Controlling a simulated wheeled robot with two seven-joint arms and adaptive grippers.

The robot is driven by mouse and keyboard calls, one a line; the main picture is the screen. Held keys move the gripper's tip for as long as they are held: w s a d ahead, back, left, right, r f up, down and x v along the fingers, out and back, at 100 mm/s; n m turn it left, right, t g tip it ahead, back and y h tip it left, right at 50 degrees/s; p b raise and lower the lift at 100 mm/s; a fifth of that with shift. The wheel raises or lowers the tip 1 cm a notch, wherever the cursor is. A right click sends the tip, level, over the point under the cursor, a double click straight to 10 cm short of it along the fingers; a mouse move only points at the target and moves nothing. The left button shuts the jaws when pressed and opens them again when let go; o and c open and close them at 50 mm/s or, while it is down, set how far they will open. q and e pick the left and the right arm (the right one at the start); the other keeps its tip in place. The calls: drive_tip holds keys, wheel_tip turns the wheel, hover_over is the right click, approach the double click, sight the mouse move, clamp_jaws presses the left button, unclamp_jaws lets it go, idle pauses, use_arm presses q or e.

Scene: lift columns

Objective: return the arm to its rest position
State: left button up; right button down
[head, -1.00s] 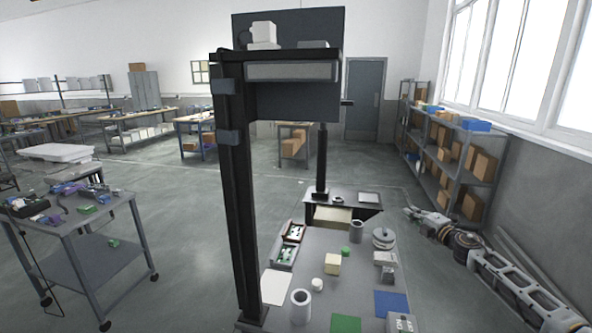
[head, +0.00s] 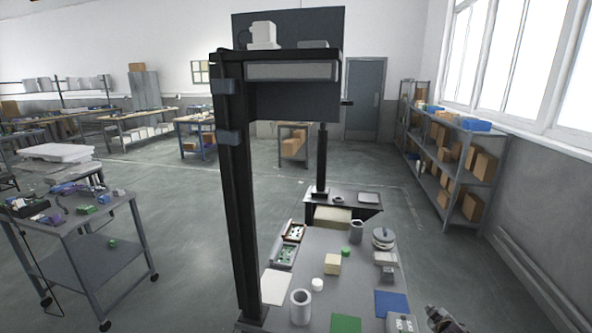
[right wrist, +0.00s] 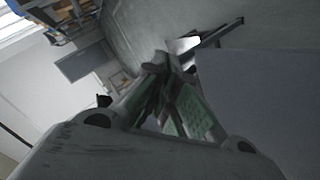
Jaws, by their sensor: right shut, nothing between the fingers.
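My right gripper (head: 436,314) shows only in part at the bottom edge of the head view, to the right of the worktable's front corner. It is apart from everything on the table. In the right wrist view its fingers (right wrist: 174,62) are together, with nothing held between them. Most of the right arm is out of the head view. My left arm and gripper are not in view.
The worktable (head: 350,290) carries a grey cup (head: 301,307), a cream block (head: 333,264), a blue mat (head: 391,304) and other parts. A dark post (head: 238,200) rises at its left. Open floor (head: 430,250) lies between the table and the right shelves (head: 462,150).

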drive_tip(key=s+a+f+m+g+y, duration=0.15)
drive_tip(key=s+a+f, duration=0.25)
drive_tip(key=s+f, duration=0.6)
drive_tip(key=s+a+f+m+g, duration=0.15)
drive_tip(key=s+a+f, duration=0.25)
drive_tip(key=s+f, duration=0.55)
drive_tip(key=s+a+f+m+g, duration=0.1)
drive_tip(key=s+a+f+g, duration=0.3)
drive_tip(key=s+f, duration=0.55)
drive_tip(key=s+a+f+g, duration=0.1)
drive_tip(key=s+a+f, duration=0.2)
drive_tip(key=s, duration=0.9)
drive_tip(key=s+a+f+g+y, duration=0.1)
drive_tip(key=s+a+f, duration=0.2)
drive_tip(key=s+a, duration=0.4)
drive_tip(key=s+a+f+g, duration=0.1)
drive_tip(key=s+a+f, duration=0.2)
drive_tip(key=s, duration=1.3)
drive_tip(key=shift+s+a+m+y, duration=0.3)
drive_tip(key=shift+s+a+y, duration=0.1)
drive_tip(key=shift+a, duration=0.55)
